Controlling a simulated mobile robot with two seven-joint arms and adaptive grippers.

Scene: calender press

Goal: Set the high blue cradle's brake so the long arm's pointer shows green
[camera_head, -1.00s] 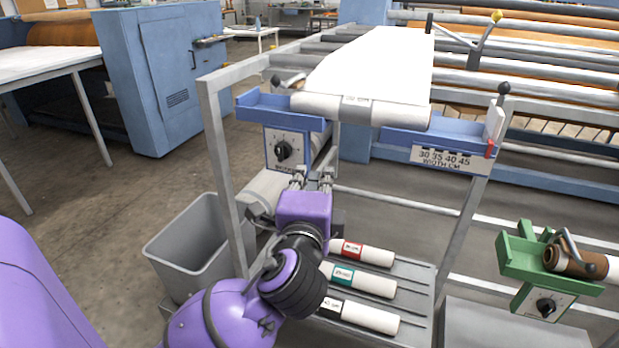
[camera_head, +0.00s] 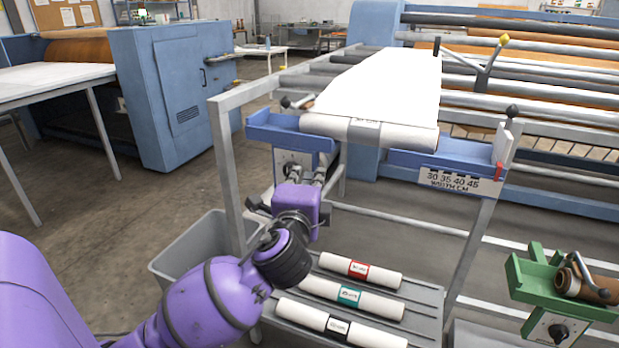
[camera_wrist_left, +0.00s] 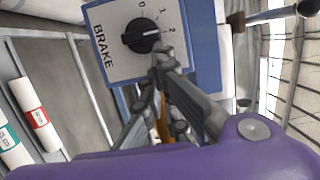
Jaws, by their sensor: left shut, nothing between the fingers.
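The high blue cradle (camera_head: 272,134) carries a white roll (camera_head: 335,127) whose sheet runs back to the machine. Its brake knob (camera_head: 291,168) is partly behind my left gripper (camera_head: 308,176). In the left wrist view the black knob (camera_wrist_left: 139,36) sits on a plate marked BRAKE, with 0, 1 and 2; its light mark seems to point near 2. My left gripper (camera_wrist_left: 168,62) is shut and empty, its tips at the knob's lower edge; I cannot tell if they touch. A long arm (camera_head: 485,65) with a yellow end stands behind; I cannot make out a green reading. My right gripper is not in view.
A green cradle (camera_head: 535,272) with a brown roll and its own knob stands at the right. Several white rolls lie on a low shelf (camera_head: 318,310). A grey bin (camera_head: 190,250) stands beside the metal frame (camera_head: 226,160). Floor at the left is open.

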